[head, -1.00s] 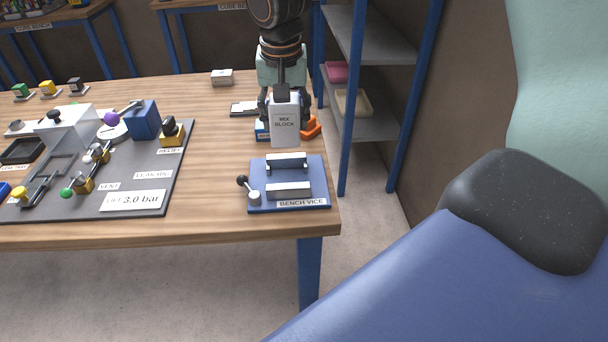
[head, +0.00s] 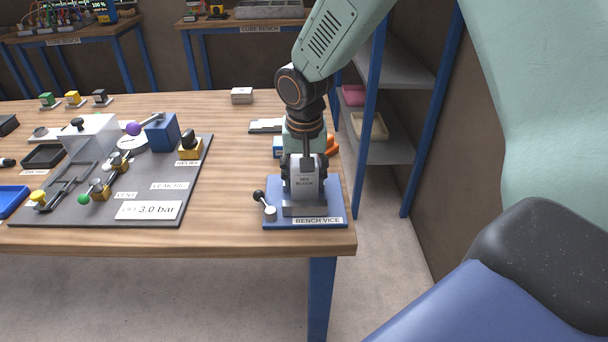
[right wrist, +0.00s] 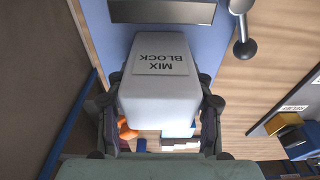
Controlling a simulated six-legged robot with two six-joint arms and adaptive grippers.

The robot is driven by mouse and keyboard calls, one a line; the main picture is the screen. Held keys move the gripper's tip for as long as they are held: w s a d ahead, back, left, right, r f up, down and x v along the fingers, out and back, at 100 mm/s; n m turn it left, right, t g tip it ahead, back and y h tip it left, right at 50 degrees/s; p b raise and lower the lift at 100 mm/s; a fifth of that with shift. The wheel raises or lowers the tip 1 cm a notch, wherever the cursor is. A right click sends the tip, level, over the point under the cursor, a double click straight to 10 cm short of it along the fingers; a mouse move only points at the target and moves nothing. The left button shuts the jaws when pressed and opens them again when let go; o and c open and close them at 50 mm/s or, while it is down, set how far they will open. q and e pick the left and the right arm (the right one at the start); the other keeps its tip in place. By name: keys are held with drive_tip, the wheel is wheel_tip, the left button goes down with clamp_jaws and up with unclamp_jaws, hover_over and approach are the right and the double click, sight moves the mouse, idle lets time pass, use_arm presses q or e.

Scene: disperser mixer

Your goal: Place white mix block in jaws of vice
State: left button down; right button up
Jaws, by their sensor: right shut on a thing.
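I cannot tell whether the block is fully down between the jaws. The vice lever (head: 265,205) is on the left. My left gripper is not in view.
A grey panel (head: 200,200) with valves and a 3.0 bar label lies left of the vice. Orange (head: 332,146) and blue (head: 278,147) items lie behind the vice. A shelf (head: 385,150) stands right of the table. The tabletop between panel and vice is clear.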

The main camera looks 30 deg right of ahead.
drive_tip(key=shift+w+d+f, duration=0.1)
drive_tip(key=shift+w+d, duration=0.05)
drive_tip(key=shift+a, duration=0.2)
drive_tip(key=o, duration=0.8)
drive_tip(key=shift+s, duration=0.2)
drive_tip(key=o, duration=0.5)
drive_tip(key=shift+w+d+f, duration=0.15)
drive_tip(key=shift+c, duration=0.2)
